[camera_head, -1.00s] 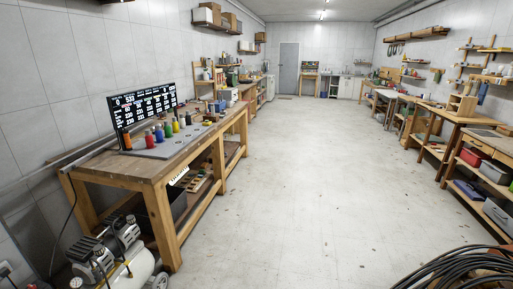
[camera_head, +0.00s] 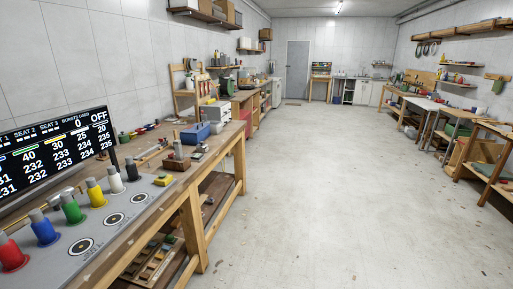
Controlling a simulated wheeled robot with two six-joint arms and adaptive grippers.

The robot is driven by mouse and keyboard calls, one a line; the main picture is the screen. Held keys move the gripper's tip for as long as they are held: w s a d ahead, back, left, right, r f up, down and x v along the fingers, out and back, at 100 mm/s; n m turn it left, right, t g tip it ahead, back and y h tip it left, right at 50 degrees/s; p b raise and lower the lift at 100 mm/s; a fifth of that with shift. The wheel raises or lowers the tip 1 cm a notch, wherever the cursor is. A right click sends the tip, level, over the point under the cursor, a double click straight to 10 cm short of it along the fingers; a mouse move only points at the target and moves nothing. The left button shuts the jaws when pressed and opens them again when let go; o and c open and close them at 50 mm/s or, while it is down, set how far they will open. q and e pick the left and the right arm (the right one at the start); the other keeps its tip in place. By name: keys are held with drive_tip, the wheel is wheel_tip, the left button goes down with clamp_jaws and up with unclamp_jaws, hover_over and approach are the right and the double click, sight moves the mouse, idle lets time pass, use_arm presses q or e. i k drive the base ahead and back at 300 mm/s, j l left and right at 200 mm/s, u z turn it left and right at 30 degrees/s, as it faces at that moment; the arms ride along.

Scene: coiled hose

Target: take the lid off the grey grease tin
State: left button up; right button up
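I cannot make out a grey grease tin or its lid for certain in the head view. Small items stand on the wooden workbench (camera_head: 226,141) at the left, too small to identify at this distance. Neither of my grippers shows in the head view.
A blue box (camera_head: 195,133) sits farther along. The concrete floor (camera_head: 330,180) is clear down the middle. More benches line the right wall.

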sight(201, 145)
drive_tip(key=i, duration=2.5)
